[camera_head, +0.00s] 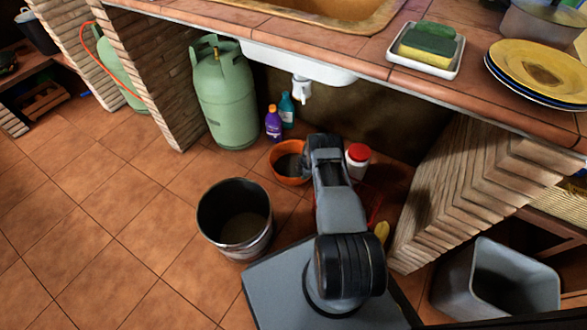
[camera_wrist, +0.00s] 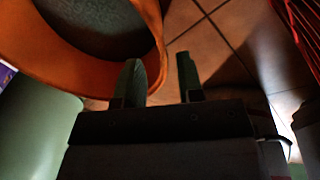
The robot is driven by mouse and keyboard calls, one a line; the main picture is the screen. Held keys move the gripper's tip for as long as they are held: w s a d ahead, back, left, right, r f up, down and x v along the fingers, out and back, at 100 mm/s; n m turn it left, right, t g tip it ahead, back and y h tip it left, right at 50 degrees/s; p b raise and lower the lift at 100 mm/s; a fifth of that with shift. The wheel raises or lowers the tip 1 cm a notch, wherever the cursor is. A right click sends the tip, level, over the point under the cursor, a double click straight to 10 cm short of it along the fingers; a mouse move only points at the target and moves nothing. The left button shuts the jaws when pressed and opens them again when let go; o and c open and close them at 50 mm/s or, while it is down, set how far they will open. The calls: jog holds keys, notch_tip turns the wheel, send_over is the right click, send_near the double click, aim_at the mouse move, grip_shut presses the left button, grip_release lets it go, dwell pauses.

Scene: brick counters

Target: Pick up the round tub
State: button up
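A round orange tub (camera_head: 290,181) with a dark inside stands on the tiled floor under the counter. In the head view my arm's end covers its right side. In the wrist view the tub (camera_wrist: 90,77) fills the upper left, its curved wall close to the left finger; I cannot tell whether they touch. My gripper (camera_wrist: 162,72) is open, with floor tiles showing between its two fingers. Its fingertips are hidden in the head view. A white container with a red lid (camera_head: 358,155) stands just right of my arm's end.
A metal bucket (camera_head: 240,245) stands on the floor left of my arm. A purple bottle (camera_head: 273,124), a teal bottle (camera_head: 287,110) and a green gas cylinder (camera_head: 224,95) stand behind. A brick pillar (camera_head: 465,190) borders the right. The floor at left is clear.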

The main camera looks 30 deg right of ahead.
jog(key=shift+w+a+f+b, duration=0.1)
jog(key=shift+w+f+b, duration=0.1)
jog(key=shift+f+b, duration=0.6)
jog(key=shift+w+a+f+b, duration=0.1)
jog(key=shift+w+f+b, duration=0.25)
jog(key=shift+f, duration=0.7)
jog(key=shift+w+f+b, duration=0.1)
jog(key=shift+f+b, duration=0.65)
jog(key=shift+f, duration=0.15)
grip_shut()
jog(key=shift+r, duration=0.1)
